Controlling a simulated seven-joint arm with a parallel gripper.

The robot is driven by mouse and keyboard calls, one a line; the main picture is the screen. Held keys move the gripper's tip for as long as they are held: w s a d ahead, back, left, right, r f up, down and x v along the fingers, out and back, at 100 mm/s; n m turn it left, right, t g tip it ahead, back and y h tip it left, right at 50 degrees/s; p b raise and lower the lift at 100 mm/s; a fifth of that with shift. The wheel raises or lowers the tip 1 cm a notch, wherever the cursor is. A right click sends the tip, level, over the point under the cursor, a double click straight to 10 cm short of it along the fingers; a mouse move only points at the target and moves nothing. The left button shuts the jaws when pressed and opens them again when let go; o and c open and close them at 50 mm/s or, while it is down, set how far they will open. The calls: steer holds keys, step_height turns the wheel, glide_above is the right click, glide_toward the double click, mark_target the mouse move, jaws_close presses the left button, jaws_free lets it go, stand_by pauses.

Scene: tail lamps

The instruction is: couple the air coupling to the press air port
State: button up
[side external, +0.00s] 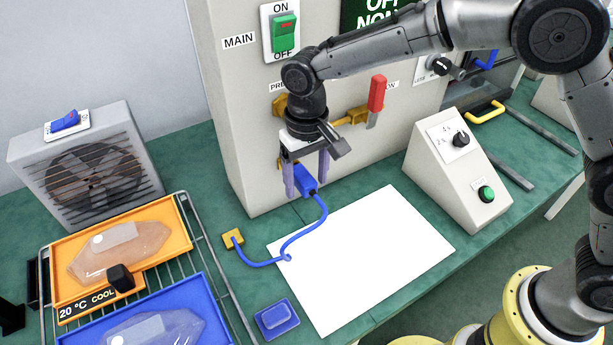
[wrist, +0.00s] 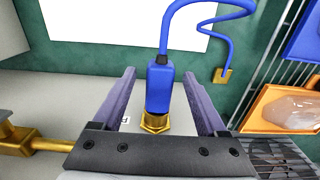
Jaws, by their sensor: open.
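The air coupling (side external: 305,181) is a blue block with a blue hose, close to the front of the grey press cabinet. My gripper (side external: 306,189) is open, one finger on each side of it. In the wrist view the coupling (wrist: 159,88) lies between my gripper's fingers (wrist: 158,74), with gaps on both sides. A brass hex fitting (wrist: 154,123) meets the coupling's cabinet end. Brass (side external: 280,163) also shows at the cabinet face beside my finger, apparently the press air port. My gripper partly hides the joint, so I cannot tell how fully it is seated.
The blue hose (side external: 323,212) loops down to a brass block (side external: 232,239) on the green table. Brass piping (side external: 350,116) with a red valve handle (side external: 377,93) is right of my gripper. A white sheet (side external: 365,255), a control box (side external: 460,170) and a tray rack (side external: 215,270) are nearby.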

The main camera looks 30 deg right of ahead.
jaws_close()
stand_by(0.7)
